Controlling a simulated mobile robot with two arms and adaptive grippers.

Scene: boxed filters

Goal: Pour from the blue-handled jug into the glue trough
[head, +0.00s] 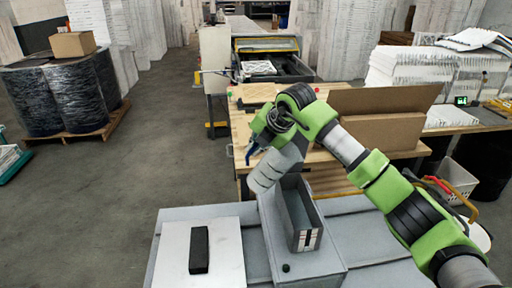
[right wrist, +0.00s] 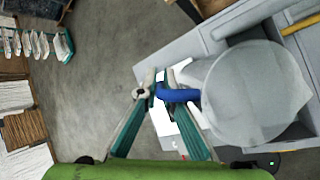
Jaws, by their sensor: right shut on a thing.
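The jug (head: 272,168) is pale grey with a blue handle (right wrist: 177,95). My right gripper (head: 256,143) is shut on the handle, and its two fingers show on either side of it in the right wrist view (right wrist: 160,92). The jug body (right wrist: 245,95) fills the right of that view. In the head view the jug looks tilted, near the far left end of the glue trough (head: 318,243), a long narrow grey channel. The jug's contents are hidden, and I cannot tell whether anything flows. My left gripper is not in view.
A black block (head: 199,250) lies on a white board (head: 228,262) left of the trough. Behind the trough is a wooden table (head: 322,182) with an open cardboard box (head: 378,132). A white crate (head: 455,178) stands at right.

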